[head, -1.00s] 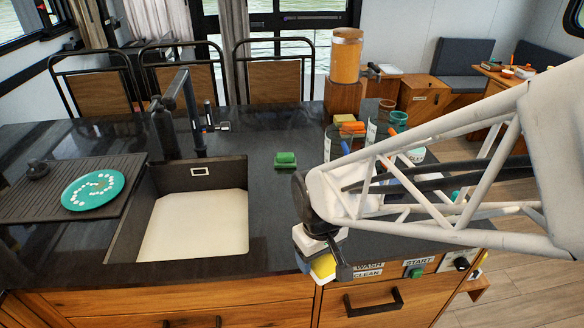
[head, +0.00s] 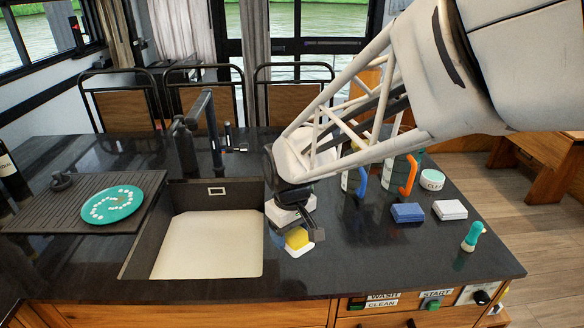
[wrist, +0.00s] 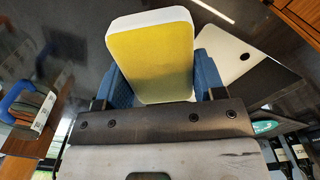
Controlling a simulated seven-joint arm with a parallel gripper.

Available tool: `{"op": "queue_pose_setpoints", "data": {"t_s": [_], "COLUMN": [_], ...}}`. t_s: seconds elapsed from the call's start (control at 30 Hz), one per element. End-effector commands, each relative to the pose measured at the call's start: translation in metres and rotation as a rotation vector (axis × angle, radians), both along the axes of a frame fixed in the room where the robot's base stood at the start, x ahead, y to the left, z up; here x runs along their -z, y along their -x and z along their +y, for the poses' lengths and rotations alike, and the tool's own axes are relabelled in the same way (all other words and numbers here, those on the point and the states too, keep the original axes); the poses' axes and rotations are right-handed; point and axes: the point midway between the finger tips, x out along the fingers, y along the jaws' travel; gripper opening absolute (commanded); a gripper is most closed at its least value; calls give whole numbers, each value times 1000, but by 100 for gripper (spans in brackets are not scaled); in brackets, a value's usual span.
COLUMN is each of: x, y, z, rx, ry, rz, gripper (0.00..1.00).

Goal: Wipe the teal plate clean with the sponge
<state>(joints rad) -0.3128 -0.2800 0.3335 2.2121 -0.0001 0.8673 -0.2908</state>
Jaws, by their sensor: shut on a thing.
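The teal plate (head: 113,205) lies on the dark ridged drainboard left of the sink, with white spots in a curved pattern on it. A sliver of teal in the wrist view (wrist: 265,127) looks like its edge. My gripper (head: 296,231) is above the counter just right of the sink, well to the right of the plate. Its blue fingers (wrist: 163,82) are shut on a yellow and white sponge (wrist: 152,60), which also shows below the gripper in the head view (head: 297,240). The sponge's yellow face is toward the wrist camera.
The sink (head: 208,245) with a pale basin lies between gripper and plate. A dark faucet (head: 210,130) rises behind it. A dark knob-like object (head: 62,181) sits behind the plate. Blue (head: 407,212) and white (head: 450,210) blocks and a teal-topped brush (head: 473,236) stand at the right.

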Motion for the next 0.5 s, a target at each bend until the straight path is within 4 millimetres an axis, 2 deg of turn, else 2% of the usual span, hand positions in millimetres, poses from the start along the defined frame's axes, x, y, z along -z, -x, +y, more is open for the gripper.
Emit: {"op": "queue_pose_setpoints", "data": {"t_s": [0.1,0.5], "x": [-8,-29], "y": [-21,-84], "z": [21,95], "rx": [-44,-191], "ry": [-1,-3], "rz": [-2,-8], "gripper": [44,44]}}
